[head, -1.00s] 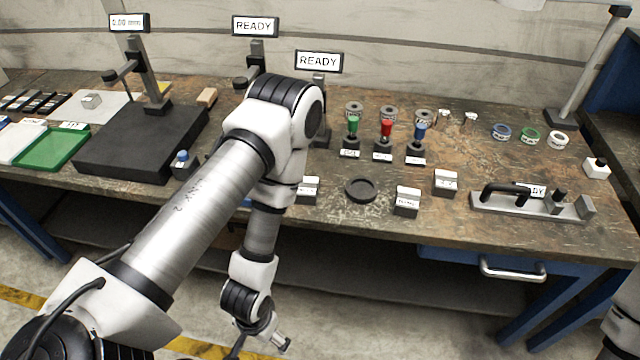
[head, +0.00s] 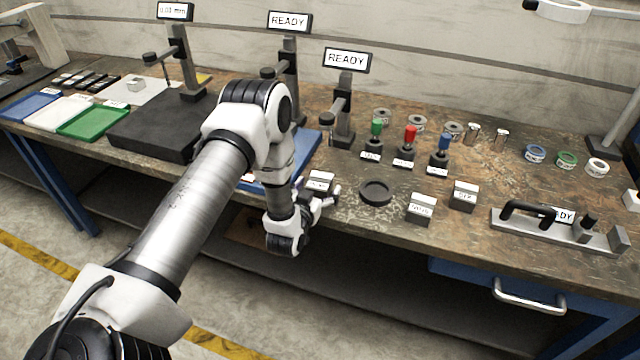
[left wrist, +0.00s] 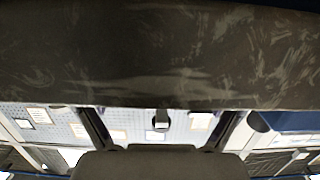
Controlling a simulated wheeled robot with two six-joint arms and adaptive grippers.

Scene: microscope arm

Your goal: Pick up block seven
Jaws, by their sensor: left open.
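Three small white-and-grey labelled blocks stand along the front of the bench in the head view: one left (head: 320,181), one middle (head: 421,208) and one right (head: 464,195). I cannot read surely which is block seven. My left gripper (head: 327,197) is low at the bench's front edge, close beside the left block, and is open. In the left wrist view, which looks upside down, my two dark fingers (left wrist: 160,132) are spread apart. My right gripper is out of view.
A round black dish (head: 376,193) stands just right of the left block. A blue tray (head: 307,150) lies behind my left forearm. Green, red (head: 409,136) and blue knobbed pieces stand behind. A fixture with a black handle (head: 530,213) stands at the right.

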